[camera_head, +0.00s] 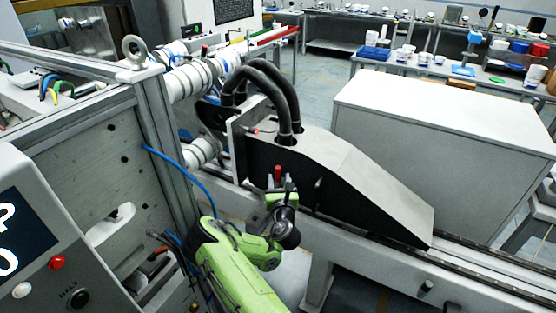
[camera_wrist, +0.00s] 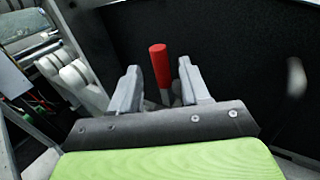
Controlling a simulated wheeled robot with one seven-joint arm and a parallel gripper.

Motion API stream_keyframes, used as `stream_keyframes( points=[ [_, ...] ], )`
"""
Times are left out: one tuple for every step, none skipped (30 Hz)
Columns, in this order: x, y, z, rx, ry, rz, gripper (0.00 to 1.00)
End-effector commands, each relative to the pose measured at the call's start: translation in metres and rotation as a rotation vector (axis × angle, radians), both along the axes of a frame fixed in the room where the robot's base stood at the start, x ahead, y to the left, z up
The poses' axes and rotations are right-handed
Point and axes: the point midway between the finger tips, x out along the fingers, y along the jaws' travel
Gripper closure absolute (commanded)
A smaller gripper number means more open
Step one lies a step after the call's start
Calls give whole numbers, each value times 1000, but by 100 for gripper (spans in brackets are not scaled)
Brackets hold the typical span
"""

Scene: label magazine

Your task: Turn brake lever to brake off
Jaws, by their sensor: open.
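The brake lever has a red cylindrical grip (camera_wrist: 158,64) on a dark shaft, and in the wrist view it stands nearly upright, leaning slightly. It also shows as a small red grip (camera_head: 277,172) in the head view, against the black side of the machine housing. My gripper (camera_wrist: 160,85) is open, with one grey finger on each side of the lever. The gap on the right looks narrower than on the left; whether a finger touches the lever I cannot tell. The lower shaft and its pivot are hidden behind my gripper body. In the head view my gripper (camera_head: 278,183) is at the lever.
The black and grey housing (camera_head: 375,185) stands right behind the lever, with thick black hoses (camera_head: 262,85) on top. A metal frame with a panel (camera_head: 90,160) and a blue cable (camera_head: 180,168) lies left of my arm. A pale cabinet (camera_head: 420,130) stands behind the housing.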

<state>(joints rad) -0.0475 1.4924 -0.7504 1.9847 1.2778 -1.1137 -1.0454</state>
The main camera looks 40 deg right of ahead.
Motion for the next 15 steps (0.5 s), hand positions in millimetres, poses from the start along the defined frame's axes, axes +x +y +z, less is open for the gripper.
stream_keyframes(
  points=[
    [5,-4,9,-1,-3,2,54],
    [8,-6,10,-2,-4,2,54],
    [12,-9,10,-2,-5,2,54],
    [15,-11,10,-2,-4,2,54],
    [17,-13,9,-1,-3,2,54],
    [21,-15,9,0,-2,2,54],
    [24,-18,8,0,-2,3,54],
    [28,-21,8,-2,-4,2,54],
    [32,-24,7,-2,-5,1,54],
    [34,-26,6,-2,-4,1,54],
    [37,-28,6,-2,-4,1,54],
    [39,-29,4,-3,-2,0,54],
    [40,-30,4,-1,-2,0,54],
    [41,-31,3,-2,0,0,54],
    [42,-31,2,-2,1,1,54]
  ],
)
